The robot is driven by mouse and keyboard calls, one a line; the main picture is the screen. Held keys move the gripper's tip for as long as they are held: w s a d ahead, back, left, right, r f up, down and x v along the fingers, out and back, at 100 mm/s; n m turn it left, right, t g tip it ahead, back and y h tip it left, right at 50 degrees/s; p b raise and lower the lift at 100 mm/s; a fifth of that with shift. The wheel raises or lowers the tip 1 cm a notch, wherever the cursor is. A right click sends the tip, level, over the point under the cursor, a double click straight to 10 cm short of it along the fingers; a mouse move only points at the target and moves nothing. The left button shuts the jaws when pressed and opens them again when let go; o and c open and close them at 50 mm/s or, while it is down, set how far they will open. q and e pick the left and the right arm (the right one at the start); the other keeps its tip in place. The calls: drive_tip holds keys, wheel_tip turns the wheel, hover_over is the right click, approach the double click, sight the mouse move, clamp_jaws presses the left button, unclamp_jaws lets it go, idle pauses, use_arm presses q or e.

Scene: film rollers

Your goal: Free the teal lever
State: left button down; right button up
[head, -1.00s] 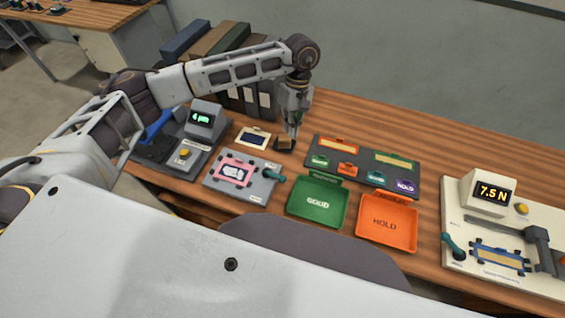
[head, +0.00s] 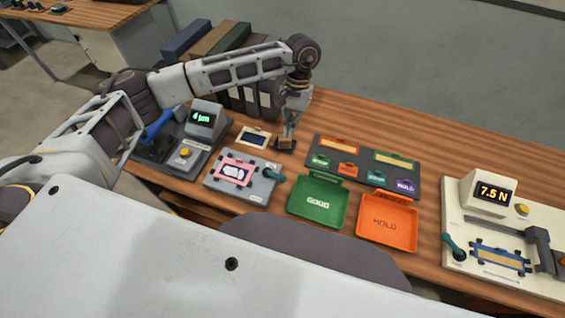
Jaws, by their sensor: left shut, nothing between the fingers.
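One teal lever (head: 274,175) is at the right edge of a grey fixture (head: 258,188) that holds a pink frame (head: 236,172) with a dark-edged pale piece inside. A second teal lever (head: 453,246) stands at the left of the white force tester (head: 512,282). I cannot tell from the view which lever the task means. My left gripper (head: 288,138) is shut and empty. It points down over a small dark pad (head: 285,145), behind the grey fixture and apart from both levers. My right gripper is not in view.
A green tray (head: 318,202) and an orange tray (head: 386,222) sit in front of a dark rack (head: 362,164) with coloured labels. A grey gauge (head: 204,118) stands at left, and binders (head: 250,98) stand behind my left arm. The wood between orange tray and tester is clear.

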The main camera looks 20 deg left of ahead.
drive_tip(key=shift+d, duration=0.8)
use_arm(q)
drive_tip(key=p, duration=0.3)
approach(274, 175)
drive_tip(key=w+d+f, duration=0.2)
drive_tip(key=w+f, duration=0.2)
drive_tip(key=f, duration=0.1)
drive_tip(key=shift+s+a+f+p, duration=0.2)
drive_tip(key=shift+s+f, duration=0.3)
drive_tip(key=shift+s, duration=0.2)
drive_tip(key=shift+s+a+f+p, duration=0.1)
drive_tip(key=shift+s+f+p, duration=0.05)
drive_tip(key=shift+s+f, duration=0.45)
drive_tip(key=shift+s, duration=0.1)
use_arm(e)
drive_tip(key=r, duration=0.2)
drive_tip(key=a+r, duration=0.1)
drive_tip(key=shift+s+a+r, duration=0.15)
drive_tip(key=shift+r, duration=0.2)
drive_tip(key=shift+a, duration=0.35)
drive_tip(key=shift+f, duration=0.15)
